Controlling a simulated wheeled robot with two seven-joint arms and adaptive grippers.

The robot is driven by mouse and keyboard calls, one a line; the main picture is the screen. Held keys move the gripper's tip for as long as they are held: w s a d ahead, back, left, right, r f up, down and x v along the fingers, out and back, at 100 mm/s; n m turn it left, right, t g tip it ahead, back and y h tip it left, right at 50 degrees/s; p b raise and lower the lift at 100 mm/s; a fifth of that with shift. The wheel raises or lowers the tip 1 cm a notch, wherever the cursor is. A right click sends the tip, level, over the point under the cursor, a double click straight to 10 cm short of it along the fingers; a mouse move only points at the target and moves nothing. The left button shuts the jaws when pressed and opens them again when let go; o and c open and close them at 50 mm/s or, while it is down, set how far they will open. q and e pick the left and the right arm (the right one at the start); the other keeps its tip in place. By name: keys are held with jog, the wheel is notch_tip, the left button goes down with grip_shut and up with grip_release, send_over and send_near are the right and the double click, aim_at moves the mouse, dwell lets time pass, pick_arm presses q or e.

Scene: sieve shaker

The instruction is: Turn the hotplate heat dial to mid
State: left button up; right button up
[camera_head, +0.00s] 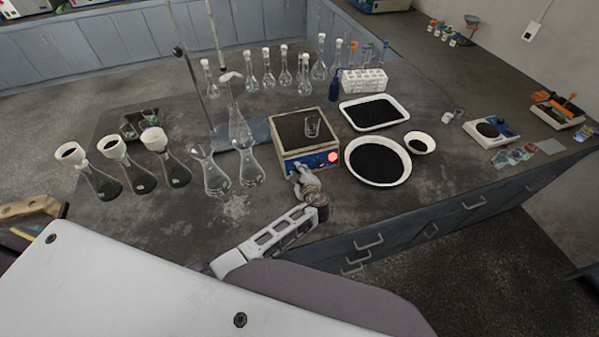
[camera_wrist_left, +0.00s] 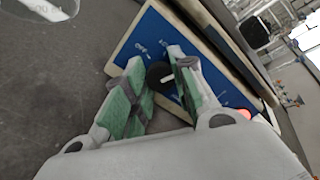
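The hotplate (camera_head: 290,160) stands on the table, with a square dark top and a blue front panel that also shows in the left wrist view (camera_wrist_left: 150,30). Its black round heat dial (camera_wrist_left: 158,72) has a white mark and sits beside small white print. My left gripper (camera_head: 303,182) is at the panel's front; in the wrist view its green-padded fingers (camera_wrist_left: 160,62) stand apart on either side of the dial. The right finger hides part of the dial. I cannot tell whether both pads touch it.
A glass beaker (camera_head: 313,126) stands on the hotplate. A red light (camera_head: 333,157) shows on its panel. Flasks (camera_head: 218,178) stand to the left. A round dish of black grains (camera_head: 350,164) lies close to the right. Bare table lies in front.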

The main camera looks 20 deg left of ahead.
pick_arm(q)
jog(key=o, duration=0.4)
jog(key=shift+s, duration=0.1)
jog(key=v, duration=1.2)
dwell(0.8)
